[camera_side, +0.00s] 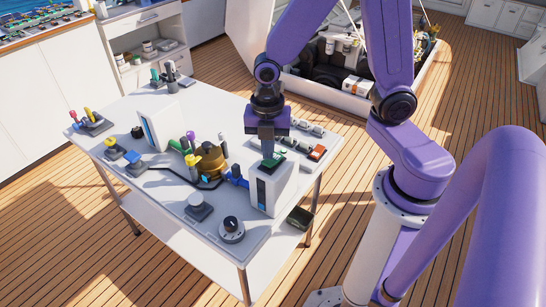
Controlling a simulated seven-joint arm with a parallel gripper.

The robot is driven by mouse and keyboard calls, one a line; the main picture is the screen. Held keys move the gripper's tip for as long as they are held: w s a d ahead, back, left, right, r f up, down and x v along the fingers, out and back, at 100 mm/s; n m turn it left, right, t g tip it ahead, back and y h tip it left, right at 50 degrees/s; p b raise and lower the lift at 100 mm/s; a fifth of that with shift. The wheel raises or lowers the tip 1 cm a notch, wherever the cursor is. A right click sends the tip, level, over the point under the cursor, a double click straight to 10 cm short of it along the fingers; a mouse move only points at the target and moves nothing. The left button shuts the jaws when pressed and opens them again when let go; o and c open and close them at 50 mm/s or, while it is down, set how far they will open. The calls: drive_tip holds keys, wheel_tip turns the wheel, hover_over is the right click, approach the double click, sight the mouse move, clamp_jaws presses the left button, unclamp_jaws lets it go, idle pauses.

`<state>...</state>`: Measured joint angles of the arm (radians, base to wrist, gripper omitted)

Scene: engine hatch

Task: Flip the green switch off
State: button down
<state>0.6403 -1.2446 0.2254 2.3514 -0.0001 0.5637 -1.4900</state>
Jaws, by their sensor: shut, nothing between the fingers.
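My gripper (268,155) points straight down over the right part of the white table, with its fingers shut and empty. A green piece (278,157), which looks like the green switch, shows right beside the fingertips, near the top of a white box. The fingers partly hide it, so I cannot tell whether they touch it or which way it is tipped.
The white box (284,188) has a dark front panel. A row of small switches (303,142), one with a red-orange part, lies to its right.

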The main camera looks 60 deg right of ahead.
drive_tip(key=shift+f, duration=0.9)
idle(0.5)
drive_tip(key=shift+r, duration=3.55)
drive_tip(key=s+d+r+m, duration=0.1)
drive_tip(key=s+r+m, duration=0.2)
drive_tip(key=s+m, duration=0.8)
drive_tip(key=s, duration=0.4)
drive_tip(key=shift+s+d, duration=0.15)
drive_tip(key=shift+s, duration=0.15)
drive_tip(key=shift+r, duration=0.1)
